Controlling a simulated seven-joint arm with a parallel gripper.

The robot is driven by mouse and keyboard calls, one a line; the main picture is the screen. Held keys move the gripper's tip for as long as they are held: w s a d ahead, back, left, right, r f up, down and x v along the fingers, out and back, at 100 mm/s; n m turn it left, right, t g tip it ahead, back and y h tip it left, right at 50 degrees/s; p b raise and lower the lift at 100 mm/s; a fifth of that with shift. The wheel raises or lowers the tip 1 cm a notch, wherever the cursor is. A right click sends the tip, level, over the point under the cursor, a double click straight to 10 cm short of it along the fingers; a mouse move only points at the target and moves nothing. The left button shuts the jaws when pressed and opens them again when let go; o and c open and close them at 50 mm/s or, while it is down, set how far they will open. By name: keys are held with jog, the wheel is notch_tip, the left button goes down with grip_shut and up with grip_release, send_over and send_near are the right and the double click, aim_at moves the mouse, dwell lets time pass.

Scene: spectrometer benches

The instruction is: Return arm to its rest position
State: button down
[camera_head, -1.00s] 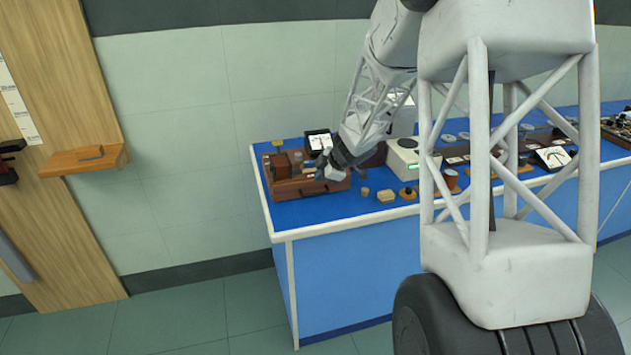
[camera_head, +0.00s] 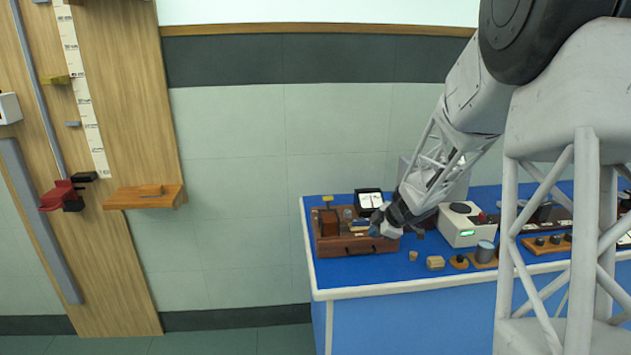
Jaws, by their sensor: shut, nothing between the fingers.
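My gripper (camera_head: 377,226) is at the end of my white lattice arm, on the right side of the view. It is shut and holds nothing. It hangs over the right part of a brown wooden case (camera_head: 340,243) at the left end of the blue bench. Whether it touches the case cannot be told. My wrist hides part of the bench top behind it.
The blue bench (camera_head: 345,271) carries a dial meter (camera_head: 368,199), a white box with a green display (camera_head: 463,228), a small wooden block (camera_head: 435,262) and a grey cup (camera_head: 485,251). A wooden shelf (camera_head: 146,199) and a red clamp (camera_head: 58,196) are on the left. Open space lies between.

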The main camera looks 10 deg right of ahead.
jog(key=s+r+m+t+h, duration=0.4)
jog(key=s+r+m+h, duration=0.45)
jog(key=s+r, duration=0.7)
jog(key=s+a+m+g+y, duration=0.2)
jog(key=s+a+m+g, duration=0.1)
jog(key=s, duration=1.2)
jog(key=s+a+f+m+g+y, duration=0.1)
jog(key=s+a+m+g, duration=0.3)
jog(key=s, duration=1.1)
jog(key=shift+a+m+y, duration=0.45)
jog(key=shift+a+m, duration=0.2)
jog(key=shift+a, duration=0.45)
